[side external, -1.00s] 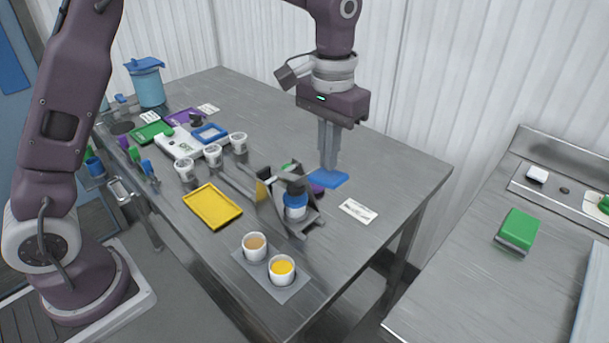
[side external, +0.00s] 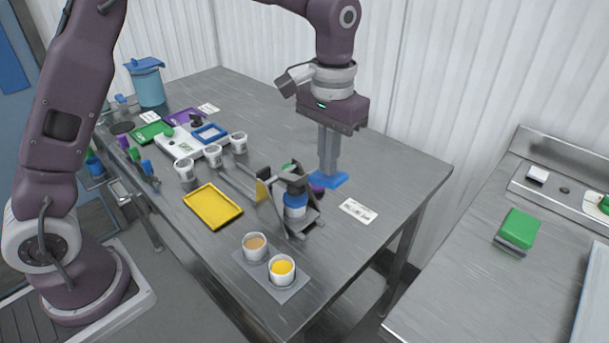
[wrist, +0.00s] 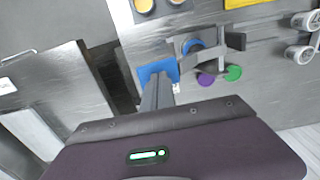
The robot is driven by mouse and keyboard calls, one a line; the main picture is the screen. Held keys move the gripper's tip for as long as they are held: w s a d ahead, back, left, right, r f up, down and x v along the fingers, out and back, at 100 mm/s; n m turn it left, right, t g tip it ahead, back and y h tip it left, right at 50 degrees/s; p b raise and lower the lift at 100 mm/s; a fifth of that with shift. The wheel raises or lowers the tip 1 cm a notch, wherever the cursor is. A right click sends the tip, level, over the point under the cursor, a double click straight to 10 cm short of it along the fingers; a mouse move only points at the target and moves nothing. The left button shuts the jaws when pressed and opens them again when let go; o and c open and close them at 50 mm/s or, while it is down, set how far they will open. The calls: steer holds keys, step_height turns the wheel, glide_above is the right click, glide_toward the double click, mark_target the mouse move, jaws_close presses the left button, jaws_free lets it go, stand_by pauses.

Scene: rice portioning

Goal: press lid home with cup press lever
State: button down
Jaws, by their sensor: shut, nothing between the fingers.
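The cup press (side external: 301,222) is a grey frame near the front of the table. A cup with a blue lid (side external: 295,200) stands in it under a dark head; the lid's seating is unclear. It also shows partly covered in the wrist view (wrist: 192,45). A flat blue pad (side external: 333,179) lies beside the press on its right; whether it joins the lever is unclear. My gripper (side external: 328,174) is shut and empty, pointing down, its tips at or just above the pad. The wrist view shows the fingers (wrist: 157,100) over the blue pad (wrist: 152,70); contact is unclear.
Two filled cups (side external: 268,258) stand in front on a grey mat. A yellow tray (side external: 213,206) and several white cups (side external: 213,155) are left. Purple and green round lids (wrist: 219,76) lie by the press. A white label (side external: 358,211) lies right on clear table.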

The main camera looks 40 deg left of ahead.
mark_target(329, 180)
steer(key=shift+f, duration=0.25)
steer(key=shift+d+f, duration=0.2)
steer(key=shift+f, duration=1.8)
stand_by(0.4)
steer(key=shift+a+r, duration=0.15)
steer(key=shift+r, duration=2.7)
